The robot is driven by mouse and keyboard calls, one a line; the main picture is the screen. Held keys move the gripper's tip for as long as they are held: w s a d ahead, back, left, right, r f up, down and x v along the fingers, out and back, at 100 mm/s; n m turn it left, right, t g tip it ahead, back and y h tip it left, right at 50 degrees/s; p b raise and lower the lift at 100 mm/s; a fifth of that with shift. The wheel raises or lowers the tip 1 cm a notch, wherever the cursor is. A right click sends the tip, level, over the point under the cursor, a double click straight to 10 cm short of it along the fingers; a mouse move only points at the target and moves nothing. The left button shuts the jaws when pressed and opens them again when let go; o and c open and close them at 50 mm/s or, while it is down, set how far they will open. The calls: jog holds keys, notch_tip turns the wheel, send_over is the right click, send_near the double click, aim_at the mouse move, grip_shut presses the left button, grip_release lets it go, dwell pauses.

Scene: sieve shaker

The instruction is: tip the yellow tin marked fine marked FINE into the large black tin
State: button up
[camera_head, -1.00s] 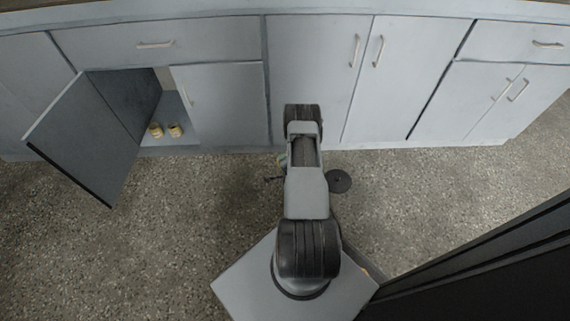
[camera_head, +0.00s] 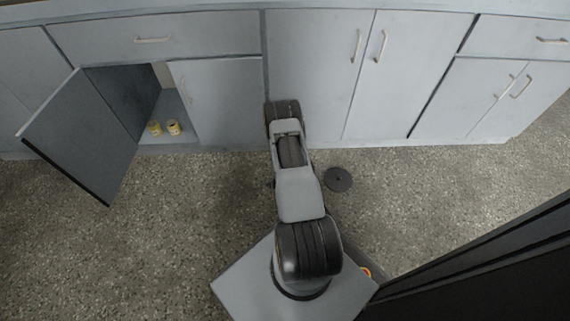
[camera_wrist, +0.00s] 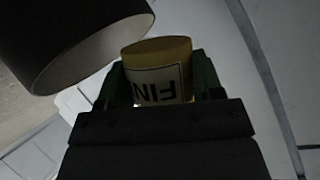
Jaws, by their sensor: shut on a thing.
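The yellow tin (camera_wrist: 158,72) shows in the wrist view with a white label whose visible letters, FIN, appear upside down. My gripper (camera_wrist: 160,85) is shut on it, with a green finger on each side. A large dark cylinder (camera_wrist: 72,35), which looks like the large black tin, fills the upper left of the wrist view. Its rim is close beside the held tin, and I cannot tell the gap between them. In the head view my arm hides the gripper and the held tin. I cannot see the contents of either tin.
Two small yellow tins (camera_head: 154,128) (camera_head: 173,127) stand inside an open cupboard at the left. Its door (camera_head: 80,140) swings out over the floor. Open speckled floor lies left and right.

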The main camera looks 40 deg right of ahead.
jog(key=shift+s+d+n+h, duration=0.1)
jog(key=shift+n+h, duration=0.3)
jog(key=shift+n, duration=0.1)
jog(key=shift+f+g, duration=0.1)
jog(key=shift+g, duration=0.2)
jog(key=shift+s+d+n+g+h+b, duration=0.15)
jog(key=shift+d+n+g+h+b, duration=0.05)
jog(key=shift+n+h+b, duration=0.3)
jog(key=shift+s+d+n+g+h+b, duration=0.15)
jog(key=shift+n+g+h+b, duration=0.05)
jog(key=shift+n+h+b, duration=0.25)
jog(key=shift+s+d+h, duration=0.1)
jog(key=shift+d+h, duration=0.05)
jog(key=shift+h, duration=0.1)
jog(key=shift+n, duration=0.25)
